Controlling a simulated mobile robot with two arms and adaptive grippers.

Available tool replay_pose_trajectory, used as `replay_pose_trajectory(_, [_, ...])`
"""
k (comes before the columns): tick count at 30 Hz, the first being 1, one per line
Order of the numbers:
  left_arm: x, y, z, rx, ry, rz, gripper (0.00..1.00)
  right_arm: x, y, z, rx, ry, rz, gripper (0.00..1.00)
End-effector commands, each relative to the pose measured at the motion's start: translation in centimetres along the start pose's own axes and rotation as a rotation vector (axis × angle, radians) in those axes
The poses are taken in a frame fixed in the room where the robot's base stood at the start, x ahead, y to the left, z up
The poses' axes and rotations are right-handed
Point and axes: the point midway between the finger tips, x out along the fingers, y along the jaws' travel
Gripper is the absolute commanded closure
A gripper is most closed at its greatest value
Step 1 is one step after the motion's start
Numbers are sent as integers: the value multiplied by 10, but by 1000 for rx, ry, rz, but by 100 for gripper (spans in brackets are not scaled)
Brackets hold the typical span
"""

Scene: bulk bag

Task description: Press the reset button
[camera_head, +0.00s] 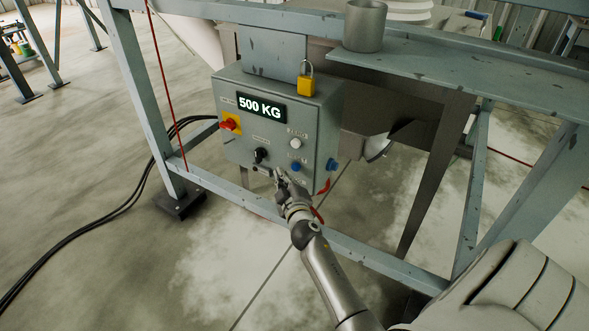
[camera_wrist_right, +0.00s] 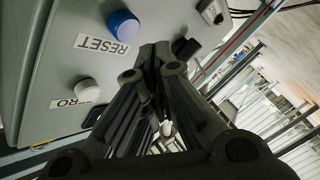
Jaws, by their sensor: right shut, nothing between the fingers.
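The reset button is the blue round button (camera_head: 296,167) low on the right of the grey control box (camera_head: 232,150). In the right wrist view the blue button (camera_wrist_right: 123,25) sits beside a label reading RESET (camera_wrist_right: 101,43). My right gripper (camera_head: 279,174) is at the lower front of the box, just below and left of the blue button. Its fingers (camera_wrist_right: 163,50) are closed together and empty, apart from the button in the wrist view. Whether the fingertips touch the panel cannot be told. My left gripper is not in view.
The box also carries a white button (camera_head: 295,143), a black knob (camera_head: 260,155), a red switch on yellow (camera_head: 228,124) and a display reading 500 KG (camera_head: 261,107). A yellow padlock (camera_head: 307,86) is on top. A frame beam (camera_head: 350,254) runs below the box.

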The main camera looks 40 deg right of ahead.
Motion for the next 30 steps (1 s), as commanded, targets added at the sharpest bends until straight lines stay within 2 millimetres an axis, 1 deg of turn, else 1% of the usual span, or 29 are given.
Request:
replay_pose_trajectory(1, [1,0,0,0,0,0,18,-4,-4,-3,2,0,-1,100])
replay_pose_trajectory(6, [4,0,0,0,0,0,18,-16,-13,-11,2,1,-1,100])
replay_pose_trajectory(12, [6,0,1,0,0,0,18,-26,-19,-19,2,0,0,100])
replay_pose_trajectory(30, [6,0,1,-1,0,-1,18,-27,-20,-20,1,0,0,100])
